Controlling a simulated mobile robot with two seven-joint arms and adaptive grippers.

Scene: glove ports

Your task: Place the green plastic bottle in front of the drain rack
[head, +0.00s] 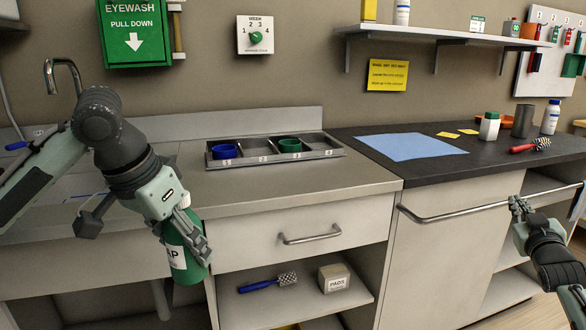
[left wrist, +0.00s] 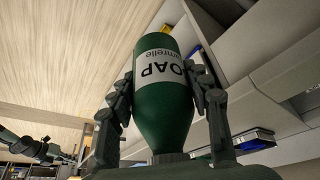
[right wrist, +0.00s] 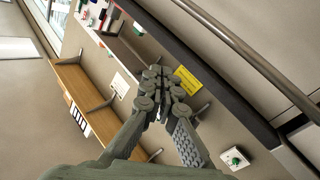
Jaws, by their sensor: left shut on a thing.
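The green plastic bottle (head: 190,262) with a white soap label is held in my left gripper (head: 196,238), in front of the counter's front edge and below the counter top. In the left wrist view the bottle (left wrist: 163,110) sits between both fingers (left wrist: 165,95), which close on its sides. My right gripper (head: 517,205) is empty, in front of the right cabinet near its rail. In the right wrist view its fingertips (right wrist: 163,82) are together. I cannot make out a drain rack in any view.
A compartment tray (head: 327,153) with blue (head: 224,151) and green (head: 290,145) cups stands at the counter's back. The counter (head: 300,182) before it is clear. A blue mat (head: 410,147) and several bottles occupy the dark worktop. A tap (head: 62,72) is at left.

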